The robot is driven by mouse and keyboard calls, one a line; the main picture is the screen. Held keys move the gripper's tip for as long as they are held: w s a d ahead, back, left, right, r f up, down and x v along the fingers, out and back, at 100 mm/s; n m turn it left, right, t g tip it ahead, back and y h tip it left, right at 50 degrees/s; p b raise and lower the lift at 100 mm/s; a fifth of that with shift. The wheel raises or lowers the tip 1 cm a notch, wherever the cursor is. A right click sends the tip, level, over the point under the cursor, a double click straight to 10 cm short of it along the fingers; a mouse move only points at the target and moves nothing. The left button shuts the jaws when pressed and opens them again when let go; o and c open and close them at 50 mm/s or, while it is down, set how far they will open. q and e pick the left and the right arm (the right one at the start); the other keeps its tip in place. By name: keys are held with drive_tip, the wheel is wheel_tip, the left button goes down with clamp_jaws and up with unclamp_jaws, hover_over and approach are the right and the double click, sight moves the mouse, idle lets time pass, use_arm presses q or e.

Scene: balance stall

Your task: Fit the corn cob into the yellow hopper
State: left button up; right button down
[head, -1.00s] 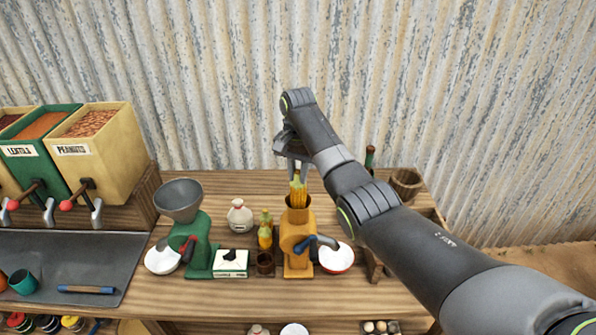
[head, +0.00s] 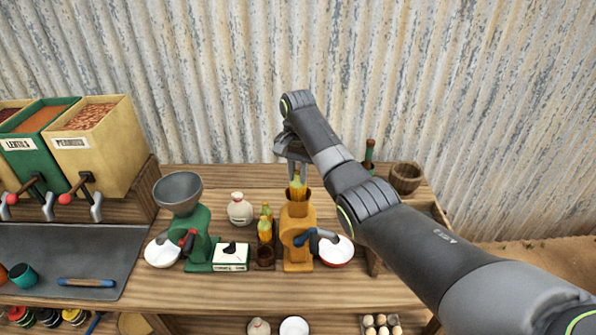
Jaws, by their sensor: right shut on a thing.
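The yellow hopper (head: 295,209) is the brown-gold cup on top of a yellow grinder (head: 297,240) on the wooden bench. A yellow corn cob (head: 298,187) stands about upright, its lower end inside the hopper's mouth and its upper part showing above the rim. My right gripper (head: 298,168) points down from above, shut on the cob's upper end. How deep the cob sits is hidden by the hopper wall. My left gripper is out of view.
A green grinder (head: 199,240) with a grey hopper (head: 178,192) stands left. Between them are a white jar (head: 240,210), more cobs (head: 265,230) in a dark holder (head: 265,255) and a labelled box (head: 231,257). A red-rimmed bowl (head: 337,251) and wooden bucket (head: 405,178) are to the right.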

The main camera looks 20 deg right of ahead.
drive_tip(key=shift+f+b, duration=0.35)
drive_tip(key=shift+f, duration=0.9)
drive_tip(key=c, duration=0.7)
unclamp_jaws()
drive_tip(key=shift+c, duration=0.2)
drive_tip(key=shift+r+p, duration=0.9)
drive_tip(key=shift+r, duration=2.6)
